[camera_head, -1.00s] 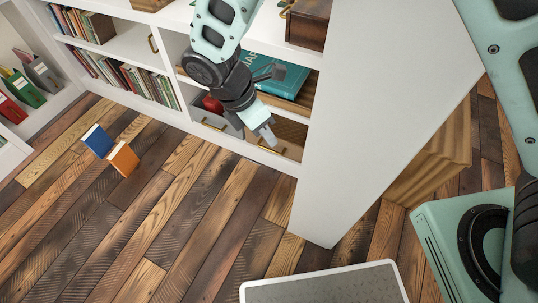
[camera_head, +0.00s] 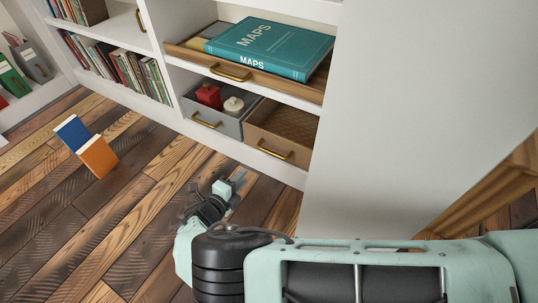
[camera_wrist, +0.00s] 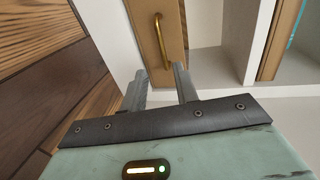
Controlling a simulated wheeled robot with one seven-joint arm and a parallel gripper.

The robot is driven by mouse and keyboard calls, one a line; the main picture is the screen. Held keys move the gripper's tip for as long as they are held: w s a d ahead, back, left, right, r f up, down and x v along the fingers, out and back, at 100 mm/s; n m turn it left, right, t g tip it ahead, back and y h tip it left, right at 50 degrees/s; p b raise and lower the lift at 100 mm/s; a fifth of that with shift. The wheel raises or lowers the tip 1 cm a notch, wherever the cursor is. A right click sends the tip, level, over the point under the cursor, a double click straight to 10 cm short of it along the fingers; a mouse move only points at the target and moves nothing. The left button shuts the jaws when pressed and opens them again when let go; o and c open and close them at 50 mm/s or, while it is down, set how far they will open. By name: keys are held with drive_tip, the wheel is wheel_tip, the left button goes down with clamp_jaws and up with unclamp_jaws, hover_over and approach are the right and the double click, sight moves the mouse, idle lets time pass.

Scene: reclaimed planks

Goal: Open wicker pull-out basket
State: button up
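The brown wicker basket (camera_head: 285,130) sits in the bottom compartment of the white shelf, its front near the shelf's front edge. Its gold handle (camera_head: 274,151) is on the front face. In the wrist view, a brown front panel (camera_wrist: 152,25) with a gold handle (camera_wrist: 158,42) is just beyond my fingertips. My gripper (camera_head: 233,184) is low in front of the shelf, left of and below the basket in the head view. In the wrist view my gripper (camera_wrist: 158,78) has its two fingers apart with nothing between them, short of the handle.
A grey box (camera_head: 220,112) with a red and a white item stands left of the basket. A wooden tray (camera_head: 230,70) with a teal MAPS book (camera_head: 270,46) is above. Blue (camera_head: 72,131) and orange (camera_head: 98,156) books stand on the floor. A white side panel (camera_head: 400,110) bounds the right.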

sight(267, 150)
drive_tip(key=shift+b+x, duration=2.65)
drive_tip(key=shift+x, duration=5.85)
drive_tip(key=shift+d+r, duration=0.1)
drive_tip(key=shift+d, duration=0.05)
drive_tip(key=shift+c, duration=0.3)
clamp_jaws()
